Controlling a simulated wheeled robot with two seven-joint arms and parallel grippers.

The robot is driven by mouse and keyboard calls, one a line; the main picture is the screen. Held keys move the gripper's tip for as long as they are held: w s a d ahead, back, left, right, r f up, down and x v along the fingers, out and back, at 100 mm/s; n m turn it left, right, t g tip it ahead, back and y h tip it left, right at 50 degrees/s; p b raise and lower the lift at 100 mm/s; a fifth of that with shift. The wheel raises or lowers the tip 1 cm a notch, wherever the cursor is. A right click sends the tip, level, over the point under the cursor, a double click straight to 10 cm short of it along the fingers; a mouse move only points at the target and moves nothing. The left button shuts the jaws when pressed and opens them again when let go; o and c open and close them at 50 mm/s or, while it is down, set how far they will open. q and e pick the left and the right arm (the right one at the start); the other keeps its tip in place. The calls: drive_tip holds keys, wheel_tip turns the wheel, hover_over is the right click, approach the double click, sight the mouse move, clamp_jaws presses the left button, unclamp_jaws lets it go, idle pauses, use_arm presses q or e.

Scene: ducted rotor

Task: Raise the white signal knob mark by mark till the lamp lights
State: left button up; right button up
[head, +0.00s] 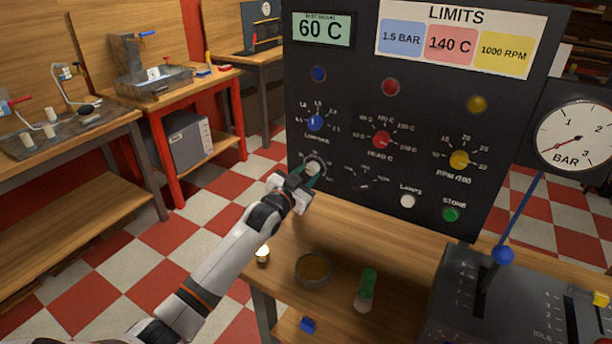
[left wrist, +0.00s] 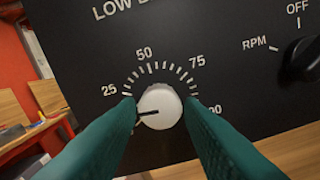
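The white signal knob (head: 313,167) is low on the left of the black panel (head: 345,100). In the left wrist view the knob (left wrist: 160,106) has a black pointer aimed left and slightly down, below the 25 mark. My left gripper (head: 302,180) is at the knob, with a green finger against each side (left wrist: 160,112) and no clear gap. The fingers hide part of the scale's ends. Blue (head: 318,74), red (head: 390,86) and yellow (head: 477,104) lamps above look dim. Which lamp belongs to the knob is unclear. My right gripper is out of view.
Blue (head: 315,123), red (head: 381,140) and yellow (head: 459,160) knobs sit above, and a dark selector (head: 364,182) close right. A bowl (head: 313,270) and green-handled tool (head: 367,288) lie on the bench. A lever (head: 503,255) and gauge (head: 577,138) stand right.

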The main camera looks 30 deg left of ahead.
use_arm(q)
drive_tip(key=o, duration=0.3)
drive_tip(key=shift+s, duration=0.1)
drive_tip(key=shift+s+f, duration=0.1)
drive_tip(key=shift+s, duration=0.25)
drive_tip(key=s, duration=1.1)
drive_tip(key=shift+a+b, duration=0.2)
drive_tip(key=shift+b, duration=0.2)
